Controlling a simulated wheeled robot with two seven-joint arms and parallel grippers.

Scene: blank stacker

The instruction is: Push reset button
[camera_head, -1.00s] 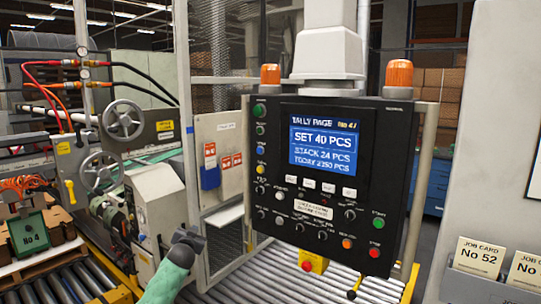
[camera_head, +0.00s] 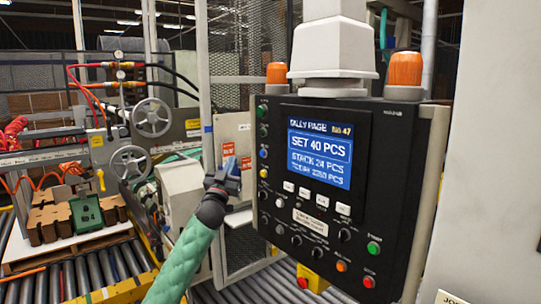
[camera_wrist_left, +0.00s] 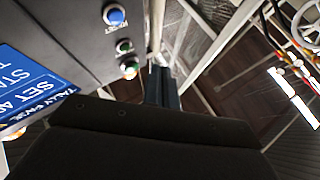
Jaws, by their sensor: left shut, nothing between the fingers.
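The black control panel (camera_head: 375,130) faces me with a lit blue screen (camera_head: 320,155). Its left edge has a column of buttons: two green ones, a blue button (camera_head: 263,153) and a yellow button (camera_head: 263,173). Button labels are too small to read, so I cannot tell which is reset. My left gripper (camera_head: 228,172) is shut and empty, just left of this column at about the yellow button's height. In the left wrist view, the gripper's fingers (camera_wrist_left: 161,86) point up the picture, with the blue button (camera_wrist_left: 115,16) beyond them to the left. No contact is visible.
Orange beacons (camera_head: 405,70) stand on top of the panel. Lower right are green, orange and red buttons (camera_head: 369,282), with a yellow-boxed red button below. A mesh guard (camera_head: 243,60) and a handwheel (camera_head: 151,117) stand behind my arm. Rollers run beneath.

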